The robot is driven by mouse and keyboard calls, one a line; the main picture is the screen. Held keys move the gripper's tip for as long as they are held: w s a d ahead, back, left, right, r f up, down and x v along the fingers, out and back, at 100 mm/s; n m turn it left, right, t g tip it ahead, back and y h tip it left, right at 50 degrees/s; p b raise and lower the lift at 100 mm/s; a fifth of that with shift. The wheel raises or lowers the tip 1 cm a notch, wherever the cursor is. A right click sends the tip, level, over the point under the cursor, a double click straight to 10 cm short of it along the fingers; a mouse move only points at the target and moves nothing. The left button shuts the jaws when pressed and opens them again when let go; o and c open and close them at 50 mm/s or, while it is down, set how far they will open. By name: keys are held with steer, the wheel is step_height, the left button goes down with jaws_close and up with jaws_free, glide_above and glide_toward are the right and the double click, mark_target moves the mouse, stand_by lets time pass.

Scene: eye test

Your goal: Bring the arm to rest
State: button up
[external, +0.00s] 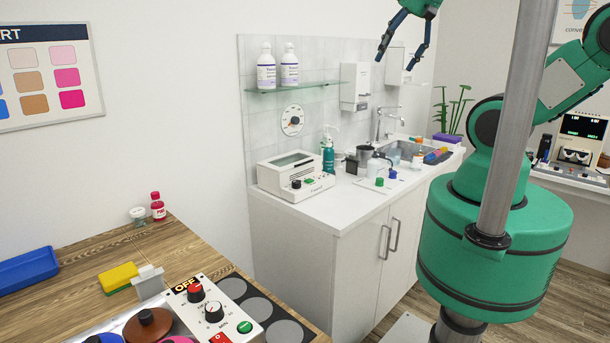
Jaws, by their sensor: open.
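My gripper (395,62) is at the top of the external view, pointing down with its two dark fingers spread apart. Nothing shows between the fingers. It hangs in the air, apart from the wall and the counter, as seen here. My green arm rises on the right, and its upper part leaves the top of the picture. A grey pole stands in front of part of the arm and hides some of it.
A white counter (345,212) holds a white device (296,178), a green pump bottle (328,155) and several small bottles. A glass shelf (300,87) carries two white bottles. A wooden table (75,262) at lower left holds a control box (213,312) and a yellow sponge (118,276).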

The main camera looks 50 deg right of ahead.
steer(key=shift+s+d+f, duration=0.2)
steer(key=shift+s+f, duration=0.05)
steer(key=shift+s, duration=0.15)
step_height(320, 180, down, 8)
steer(key=b, duration=0.8)
steer(key=shift+f, duration=0.25)
